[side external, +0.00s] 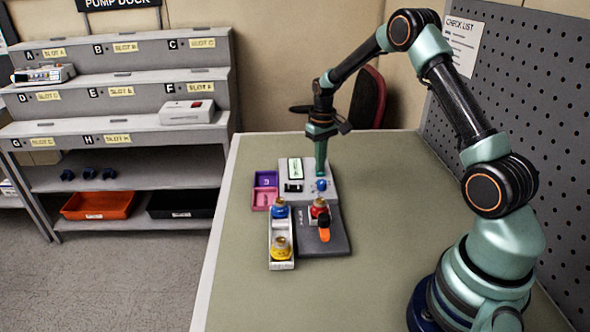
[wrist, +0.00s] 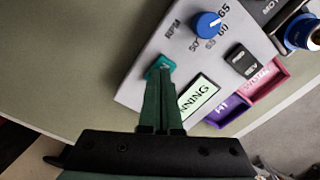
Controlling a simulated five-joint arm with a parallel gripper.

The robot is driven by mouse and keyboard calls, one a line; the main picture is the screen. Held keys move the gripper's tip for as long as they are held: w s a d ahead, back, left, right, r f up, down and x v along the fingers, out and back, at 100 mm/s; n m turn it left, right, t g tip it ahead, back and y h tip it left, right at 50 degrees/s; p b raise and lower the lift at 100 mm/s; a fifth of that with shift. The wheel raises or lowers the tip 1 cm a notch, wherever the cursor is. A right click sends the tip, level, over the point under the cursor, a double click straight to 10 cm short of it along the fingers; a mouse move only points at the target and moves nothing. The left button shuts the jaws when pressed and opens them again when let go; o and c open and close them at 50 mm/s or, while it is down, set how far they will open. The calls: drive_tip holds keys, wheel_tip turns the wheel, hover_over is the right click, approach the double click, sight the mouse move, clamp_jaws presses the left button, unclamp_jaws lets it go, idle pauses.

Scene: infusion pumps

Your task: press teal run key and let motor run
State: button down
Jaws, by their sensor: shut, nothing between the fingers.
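The pump panel is a pale grey box (side external: 304,167) on the green table. It has a blue knob (wrist: 207,24) with speed marks, a black switch (wrist: 242,60) marked REV, and a lit display (wrist: 198,98) whose visible letters read "NNING". The teal run key (wrist: 160,66) sits at the panel's edge. My gripper (wrist: 161,78) is shut and empty, pointing down with its fingertips at the teal key and partly covering it. In the side view my gripper (side external: 320,172) is at the panel's right part, and the key is hidden there. I cannot tell how far the key is pressed.
In front of the panel are a dark mat (side external: 338,243) with a red-capped part and orange piece, and a white rack (side external: 282,264) with blue and yellow bottles. Purple and pink trays (side external: 264,179) lie left. Shelves (side external: 120,90) stand left.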

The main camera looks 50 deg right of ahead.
wheel_tip(320, 180, up, 8)
idle(1.1)
drive_tip(key=s+a+r+n+t, duration=0.25)
drive_tip(key=s+a+r, duration=0.45)
drive_tip(key=a+r, duration=0.45)
drive_tip(key=s+a+r+t, duration=0.1)
drive_tip(key=s+a+t, duration=0.2)
drive_tip(key=s+a, duration=0.4)
drive_tip(key=s, duration=0.3)
drive_tip(key=shift+s+r, duration=0.15)
drive_tip(key=shift+s, duration=0.05)
